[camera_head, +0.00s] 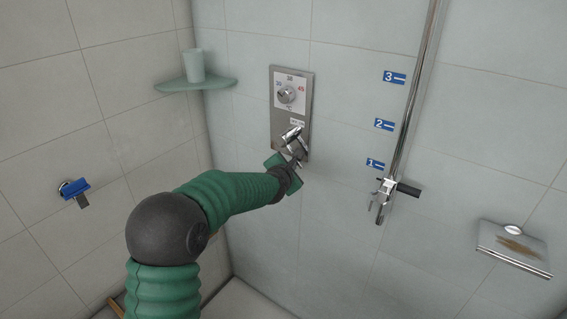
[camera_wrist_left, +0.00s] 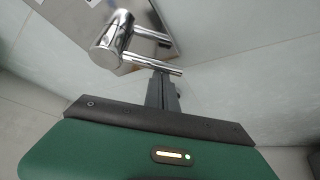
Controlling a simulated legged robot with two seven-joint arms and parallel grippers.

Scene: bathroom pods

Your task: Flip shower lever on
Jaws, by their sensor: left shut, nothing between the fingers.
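The chrome shower lever (camera_head: 293,136) sits on the lower part of a metal control panel (camera_head: 276,127) on the back wall. In the left wrist view the lever (camera_wrist_left: 112,40) is a round chrome body with a bar sticking out to the right. My left gripper (camera_head: 290,172) is just below the lever, at the panel's lower edge. In the left wrist view its shut fingers (camera_wrist_left: 162,90) are right under the end of the bar; I cannot tell whether they touch it. Nothing is between the fingers. My right gripper is in neither view.
A temperature dial (camera_head: 286,95) is above the lever on the panel. A corner shelf (camera_head: 210,85) holds a cup (camera_head: 194,65) to the left. A chrome rail (camera_head: 412,110) stands to the right, with a soap holder (camera_head: 513,245) further right. A blue-topped fitting (camera_head: 75,188) is on the left wall.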

